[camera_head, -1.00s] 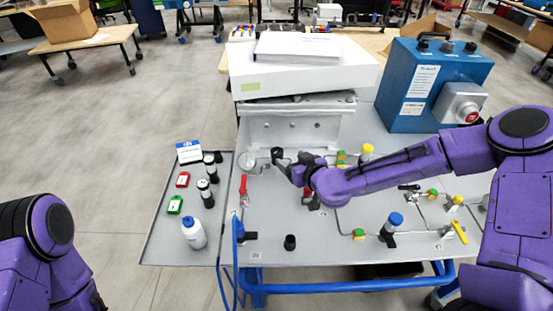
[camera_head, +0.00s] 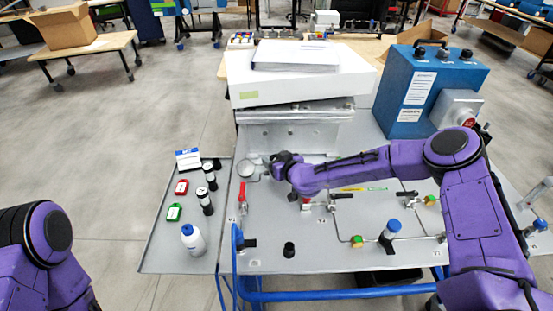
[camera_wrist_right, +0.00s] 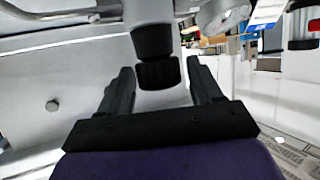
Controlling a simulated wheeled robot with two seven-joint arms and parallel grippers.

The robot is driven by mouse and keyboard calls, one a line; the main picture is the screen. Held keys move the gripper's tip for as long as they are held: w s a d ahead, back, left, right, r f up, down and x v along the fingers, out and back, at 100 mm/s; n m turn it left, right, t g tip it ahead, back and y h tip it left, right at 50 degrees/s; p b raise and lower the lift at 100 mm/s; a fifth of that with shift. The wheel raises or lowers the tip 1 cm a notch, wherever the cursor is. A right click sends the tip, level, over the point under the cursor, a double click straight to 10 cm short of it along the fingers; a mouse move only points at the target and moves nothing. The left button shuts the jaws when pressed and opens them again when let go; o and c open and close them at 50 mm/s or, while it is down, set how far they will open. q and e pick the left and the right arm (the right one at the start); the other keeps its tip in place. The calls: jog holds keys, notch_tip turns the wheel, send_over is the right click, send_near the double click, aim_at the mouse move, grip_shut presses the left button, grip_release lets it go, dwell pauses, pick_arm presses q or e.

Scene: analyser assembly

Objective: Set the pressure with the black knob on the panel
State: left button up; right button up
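The black knob (camera_wrist_right: 158,74) shows in the right wrist view, under a black collar on a pale fitting. My right gripper (camera_wrist_right: 158,66) is open, with one finger on each side of the knob and visible gaps between. In the head view my right gripper (camera_head: 274,164) is at the back left of the grey panel (camera_head: 312,238), just right of the round pressure gauge (camera_head: 246,168). There the gripper hides the knob. The gauge reading is too small to tell. My left arm is at the lower left, with its gripper out of frame.
A red-handled valve (camera_head: 242,194), a blue-topped valve (camera_head: 392,227) and a black cap (camera_head: 289,249) stand on the panel. A side tray (camera_head: 158,245) holds a white bottle (camera_head: 193,240) and small vials. A blue box (camera_head: 425,85) stands at the back right.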

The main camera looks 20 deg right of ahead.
jog(key=c, duration=0.7)
jog(key=shift+s+a+m+h, duration=0.1)
jog(key=shift+a+m+h, duration=0.2)
jog(key=shift+h, duration=0.1)
jog(key=shift+c, duration=0.3)
jog(key=shift+d+r+m+h+p, duration=0.1)
jog(key=shift+m+h+p, duration=0.4)
jog(key=shift+m+h, duration=0.6)
jog(key=shift+d+h, duration=0.15)
jog(key=shift+h, duration=0.15)
jog(key=o, duration=1)
jog(key=b+v, duration=0.2)
jog(key=v, duration=0.8)
